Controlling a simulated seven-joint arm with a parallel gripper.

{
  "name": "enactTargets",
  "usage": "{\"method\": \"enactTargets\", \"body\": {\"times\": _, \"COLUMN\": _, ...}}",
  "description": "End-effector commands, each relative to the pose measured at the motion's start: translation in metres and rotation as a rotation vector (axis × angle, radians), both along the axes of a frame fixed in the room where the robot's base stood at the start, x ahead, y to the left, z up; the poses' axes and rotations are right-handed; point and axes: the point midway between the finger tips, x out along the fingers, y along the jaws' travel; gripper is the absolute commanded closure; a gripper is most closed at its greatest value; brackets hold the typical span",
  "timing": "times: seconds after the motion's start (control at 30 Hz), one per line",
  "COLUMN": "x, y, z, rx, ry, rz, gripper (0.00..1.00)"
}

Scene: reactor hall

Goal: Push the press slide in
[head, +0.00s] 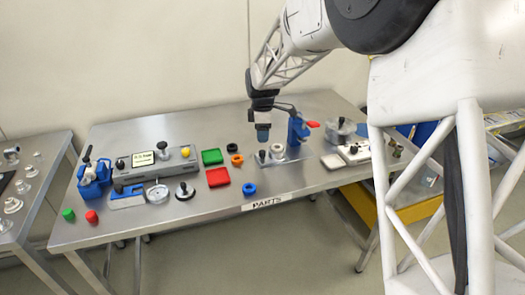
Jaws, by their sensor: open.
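A small blue press (297,130) with a red handle stands on a grey base plate (293,157) on the right half of the metal table. A black knob and a pale ring (277,150) sit at the plate's left end. I cannot tell for sure which part is the press slide or how far in it is. My gripper (263,139) points down just left of the blue press, above or close to the black knob. It is open, with nothing visible in it. Its gap and any contact with the knob are too small to tell.
On the table (335,98), a grey fixture (155,166) with knobs, a blue clamp (94,178), green (212,157) and red (218,178) trays and small rings lie left. The back is clear.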

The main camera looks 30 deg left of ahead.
Motion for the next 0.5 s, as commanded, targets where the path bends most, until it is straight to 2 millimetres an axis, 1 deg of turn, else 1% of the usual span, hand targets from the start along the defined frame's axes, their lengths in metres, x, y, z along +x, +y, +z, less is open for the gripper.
{"method": "enactTargets", "body": {"times": 0.27, "x": 0.0, "y": 0.0, "z": -0.005, "rx": -0.001, "ry": 0.001, "rz": -0.001, "gripper": 0.48}}
{"method": "enactTargets", "body": {"times": 0.37, "x": 0.0, "y": 0.0, "z": -0.012, "rx": -0.001, "ry": 0.001, "rz": -0.001, "gripper": 0.48}}
{"method": "enactTargets", "body": {"times": 0.5, "x": 0.0, "y": -0.001, "z": -0.026, "rx": -0.001, "ry": 0.002, "rz": -0.001, "gripper": 0.48}}
